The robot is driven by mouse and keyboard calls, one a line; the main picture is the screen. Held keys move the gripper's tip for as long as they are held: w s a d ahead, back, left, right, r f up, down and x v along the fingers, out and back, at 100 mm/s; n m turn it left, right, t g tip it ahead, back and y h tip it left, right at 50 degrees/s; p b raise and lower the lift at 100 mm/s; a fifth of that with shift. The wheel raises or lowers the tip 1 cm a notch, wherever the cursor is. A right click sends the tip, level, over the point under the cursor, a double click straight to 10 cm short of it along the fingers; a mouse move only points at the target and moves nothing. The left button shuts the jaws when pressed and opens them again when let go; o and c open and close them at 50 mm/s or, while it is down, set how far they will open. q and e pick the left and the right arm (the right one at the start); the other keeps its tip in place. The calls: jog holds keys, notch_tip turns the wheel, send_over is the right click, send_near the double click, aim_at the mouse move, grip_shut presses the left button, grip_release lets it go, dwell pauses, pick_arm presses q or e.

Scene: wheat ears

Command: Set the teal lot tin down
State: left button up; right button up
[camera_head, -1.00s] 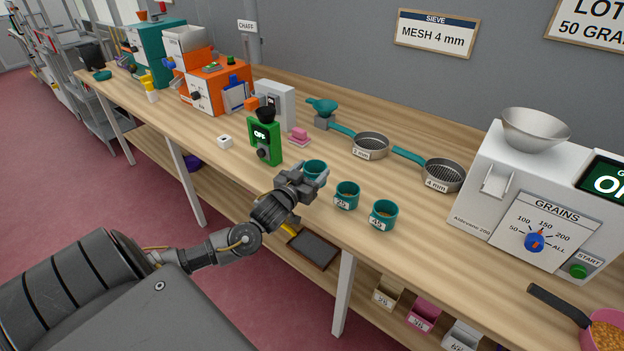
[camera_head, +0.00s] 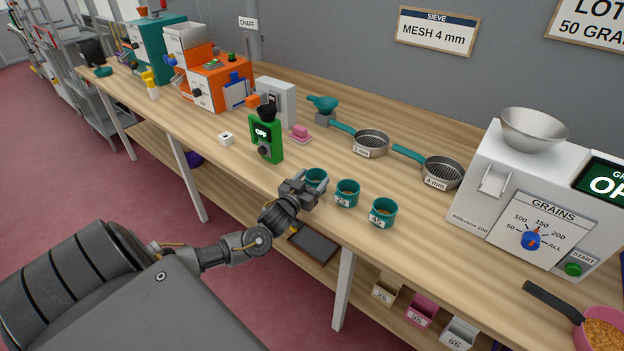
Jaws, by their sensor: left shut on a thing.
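My left gripper (camera_head: 303,191) is shut on a teal lot tin (camera_head: 317,176) at the front part of the bench. The gripper hides the tin's near side and any label on it. I cannot tell whether the tin's base touches the bench top. Two more teal tins, one marked 25 (camera_head: 346,192) and one marked 45 (camera_head: 382,212), stand upright in a row to its right, with some content inside. My right gripper is not in view.
A green meter (camera_head: 266,139) reading OFF stands behind and left of the held tin. Two sieves, 3 mm or similar (camera_head: 370,143) and 4 mm (camera_head: 442,172), lie behind the tins. A white grain counter (camera_head: 530,205) stands at right. The wooden bench (camera_head: 330,145) is clear between tins and sieves.

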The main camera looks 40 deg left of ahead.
pick_arm(q)
jog(key=o, duration=1)
jog(key=shift+f, duration=0.1)
jog(key=s, duration=0.4)
jog(key=s+d+b, duration=0.1)
jog(key=s, duration=0.3)
jog(key=s+d+b, duration=0.1)
jog(key=s, duration=0.3)
